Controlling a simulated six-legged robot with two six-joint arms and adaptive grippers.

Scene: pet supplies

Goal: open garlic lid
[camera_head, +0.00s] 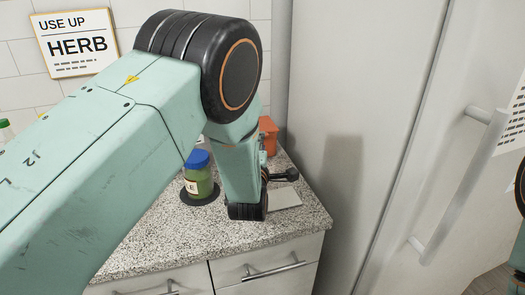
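A jar (199,181) with green contents, a partly hidden pale label and a blue lid (197,159) stands upright on a dark round mat (201,198) on the counter. The lid sits on the jar. I cannot read from the label whether it is garlic. My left arm comes in from the left and crosses in front of the counter. Its wrist is just right of the jar, apart from it. The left gripper is mostly hidden behind the wrist, and its fingers cannot be made out. At the right edge only a sliver of my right arm shows, with no gripper.
The speckled counter (160,236) has free room in front of the jar. An orange container (267,135) stands behind my wrist, and a flat pale board (285,198) lies to its right. A tall white fridge (375,120) with a handle borders the counter on the right.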

